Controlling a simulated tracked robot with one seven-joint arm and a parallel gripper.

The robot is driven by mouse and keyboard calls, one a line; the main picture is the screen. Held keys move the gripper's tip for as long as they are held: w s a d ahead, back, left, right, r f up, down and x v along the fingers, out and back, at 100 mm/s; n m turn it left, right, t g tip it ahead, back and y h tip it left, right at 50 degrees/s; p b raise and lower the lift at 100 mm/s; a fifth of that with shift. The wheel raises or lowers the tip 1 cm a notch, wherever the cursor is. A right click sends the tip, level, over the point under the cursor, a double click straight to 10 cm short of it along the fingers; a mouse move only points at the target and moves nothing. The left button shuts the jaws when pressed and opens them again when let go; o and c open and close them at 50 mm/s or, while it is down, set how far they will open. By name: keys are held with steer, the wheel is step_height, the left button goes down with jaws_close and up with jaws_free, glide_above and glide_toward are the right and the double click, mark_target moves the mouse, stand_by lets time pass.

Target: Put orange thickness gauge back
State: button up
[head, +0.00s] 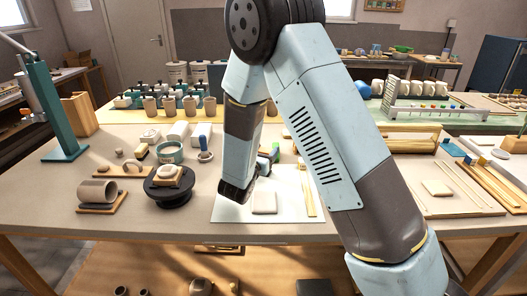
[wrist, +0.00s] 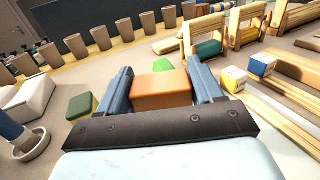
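In the wrist view, an orange block (wrist: 161,91), which I take to be the orange thickness gauge, sits between the two fingers of my gripper (wrist: 161,82). The fingers lie against its left and right sides, so my gripper looks shut on it. In the head view my gripper (head: 268,158) is over the back of a white sheet on the table, partly hidden by my arm. I cannot make out the orange block clearly there. A green piece (wrist: 163,63) shows just beyond the block, and a dark green block (wrist: 81,107) lies to the left.
Wooden racks (wrist: 203,33) and long wooden strips (wrist: 262,106) lie to the right, with small coloured cubes (wrist: 262,65) by them. Several cups (wrist: 101,38) stand in a row behind. A white slab (head: 264,203) lies on the white sheet (head: 231,211). A black turntable (head: 172,190) stands left.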

steer(key=o, duration=0.5)
steer(key=shift+c, duration=0.2)
steer(key=shift+s+r, duration=0.1)
steer(key=shift+r, duration=0.05)
